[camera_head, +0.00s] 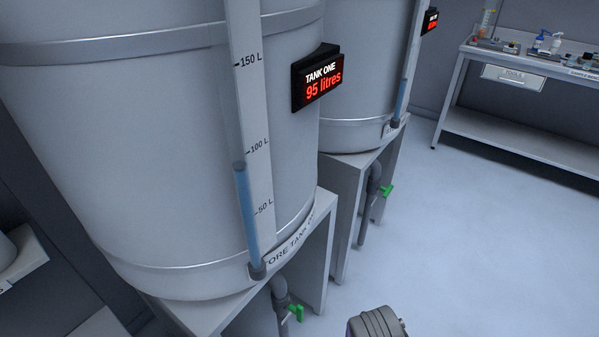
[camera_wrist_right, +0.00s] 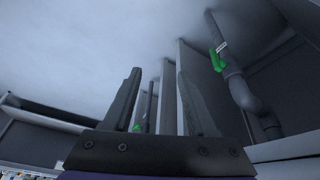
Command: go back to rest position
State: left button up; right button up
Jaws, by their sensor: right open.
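My right gripper (camera_wrist_right: 157,103) is open and empty in the right wrist view, its two dark fingers spread apart. Beyond the fingers are grey stand legs, a pipe and a green valve handle (camera_wrist_right: 217,60); the gripper appears apart from them. In the head view a grey rounded part of my arm (camera_head: 377,322) shows at the bottom edge, with no fingertips visible. My left gripper is not in view.
Store tank one (camera_head: 160,150) fills the left; its display (camera_head: 317,80) reads 95 litres. Green handles (camera_head: 296,313) and (camera_head: 386,191) sit on pipes below the two tanks. A workbench (camera_head: 520,68) with bottles stands at the back right. The floor (camera_head: 480,240) between is clear.

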jog(key=s+d+r+n+y, duration=0.15)
jog(key=s+d, duration=0.25)
jog(key=s, duration=0.5)
pick_arm(q)
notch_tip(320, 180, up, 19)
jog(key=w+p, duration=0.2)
jog(key=p, duration=1.4)
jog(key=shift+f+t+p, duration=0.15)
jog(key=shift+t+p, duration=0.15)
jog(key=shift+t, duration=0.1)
pick_arm(e)
notch_tip(320, 180, up, 18)
jog(key=w+t, duration=0.1)
jog(key=w, duration=0.1)
jog(key=shift+a+r+n+t, duration=0.15)
jog(key=shift+r+n+t, duration=0.1)
jog(key=shift+n+t, duration=0.1)
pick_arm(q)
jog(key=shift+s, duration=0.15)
